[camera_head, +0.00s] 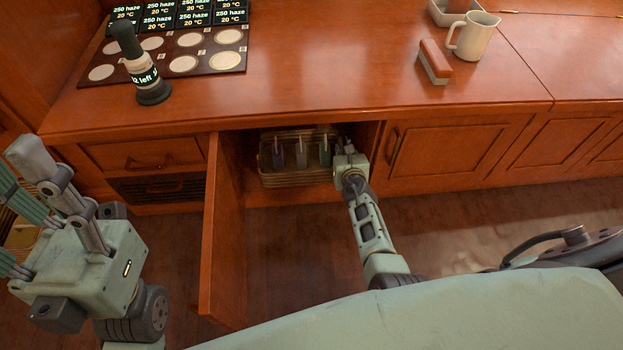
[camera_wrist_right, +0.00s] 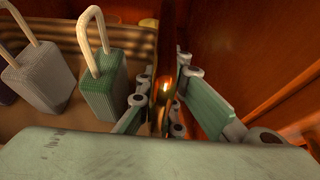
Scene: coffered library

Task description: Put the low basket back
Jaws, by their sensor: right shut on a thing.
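The low basket (camera_head: 290,179) is a woven tan basket inside the open cupboard under the counter. It holds small blocks with loop handles: a dark bluish one (camera_head: 278,158), a grey one (camera_head: 301,156) and a green one (camera_head: 324,154). My right gripper (camera_head: 340,166) reaches into the cupboard and is shut on the basket's right side. In the right wrist view its two fingers (camera_wrist_right: 165,100) stand on either side of the basket's end wall; the basket's back wall (camera_wrist_right: 135,42) shows behind the green block. My left gripper (camera_head: 28,205) is at the far left, away from the basket, its fingertips partly cut off.
The cupboard door (camera_head: 222,235) stands open toward me, left of my right arm. The cupboard's right side wall is close beside my right fingers.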

